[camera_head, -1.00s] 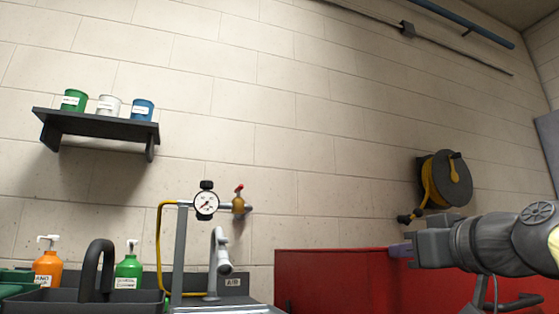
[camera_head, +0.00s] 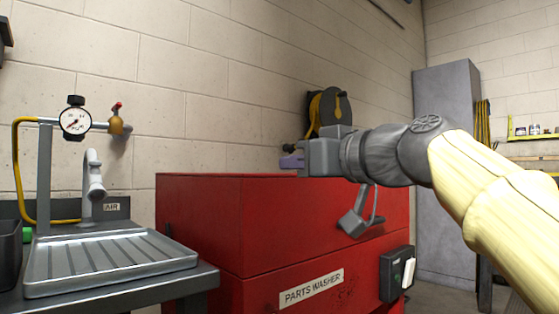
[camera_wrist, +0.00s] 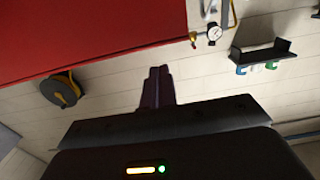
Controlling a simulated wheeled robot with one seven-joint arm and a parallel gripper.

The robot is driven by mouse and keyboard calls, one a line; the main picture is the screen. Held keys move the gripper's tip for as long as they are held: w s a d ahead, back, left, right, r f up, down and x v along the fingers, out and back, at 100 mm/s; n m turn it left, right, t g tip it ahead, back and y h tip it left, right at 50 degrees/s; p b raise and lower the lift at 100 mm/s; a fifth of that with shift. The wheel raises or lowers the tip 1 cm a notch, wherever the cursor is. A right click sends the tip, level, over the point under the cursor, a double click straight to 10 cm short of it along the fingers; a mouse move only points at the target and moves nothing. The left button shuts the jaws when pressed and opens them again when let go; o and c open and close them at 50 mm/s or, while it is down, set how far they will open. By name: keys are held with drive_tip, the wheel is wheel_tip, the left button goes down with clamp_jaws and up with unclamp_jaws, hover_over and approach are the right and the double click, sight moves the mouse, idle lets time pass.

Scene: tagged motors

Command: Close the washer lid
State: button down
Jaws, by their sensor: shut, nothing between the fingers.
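The red parts washer (camera_head: 262,293) stands in the middle of the head view, with a "PARTS WASHER" label on its front. Its upper red section, seemingly the lid (camera_head: 215,215), sits over the lower body with a thin seam and no clear gap. Red washer surface (camera_wrist: 90,30) also fills the upper left of the wrist view. My gripper (camera_head: 290,161) is above the washer, pointing left, its purple fingers together and empty. The fingers (camera_wrist: 158,88) also show shut in the wrist view, apart from the red surface. My arm hides part of the washer's far right top.
A metal drainboard (camera_head: 110,262) with a faucet (camera_head: 94,178) and a pressure gauge (camera_head: 75,121) is at left. A hose reel (camera_head: 333,112) hangs on the wall behind my gripper. A black switch box (camera_head: 391,275) is on the washer's front. A grey cabinet (camera_head: 447,170) stands at right.

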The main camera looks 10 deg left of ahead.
drive_tip(key=s+d, duration=0.1)
drive_tip(key=s+d+f, duration=0.1)
drive_tip(key=s+d, duration=0.1)
drive_tip(key=shift+s+d+f, duration=0.15)
drive_tip(key=shift+d+f, duration=0.15)
drive_tip(key=shift+d, duration=0.1)
